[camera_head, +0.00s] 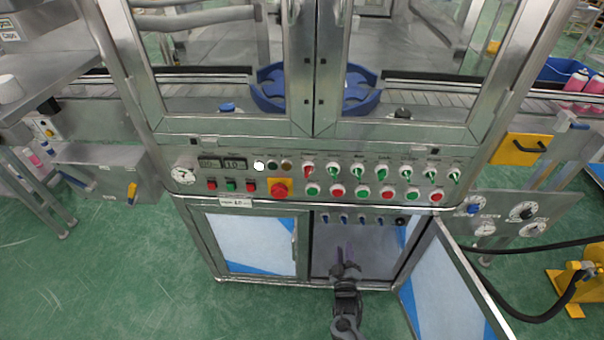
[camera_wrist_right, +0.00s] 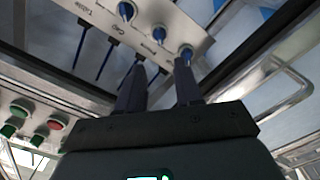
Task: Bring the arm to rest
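My right gripper (camera_head: 345,252) reaches in from the bottom of the head view, in front of the open right-hand bay of the lower cabinet. In the right wrist view my right gripper (camera_wrist_right: 160,74) has its two dark fingers apart with nothing between them. Beyond the fingers is a small panel (camera_wrist_right: 160,12) with a row of blue-handled knobs. One knob (camera_wrist_right: 186,52) appears close to the right fingertip; I cannot tell whether they touch. In the head view this row of blue knobs (camera_head: 344,219) runs along the top of the bay. My left gripper is not in view.
The open cabinet door (camera_head: 440,290) stands to the right of my right arm. The left cabinet door (camera_head: 248,240) is closed. Above is a control panel (camera_head: 330,175) with switches and buttons. A yellow-based device (camera_head: 575,290) with black hoses stands at right. Green floor lies open at left.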

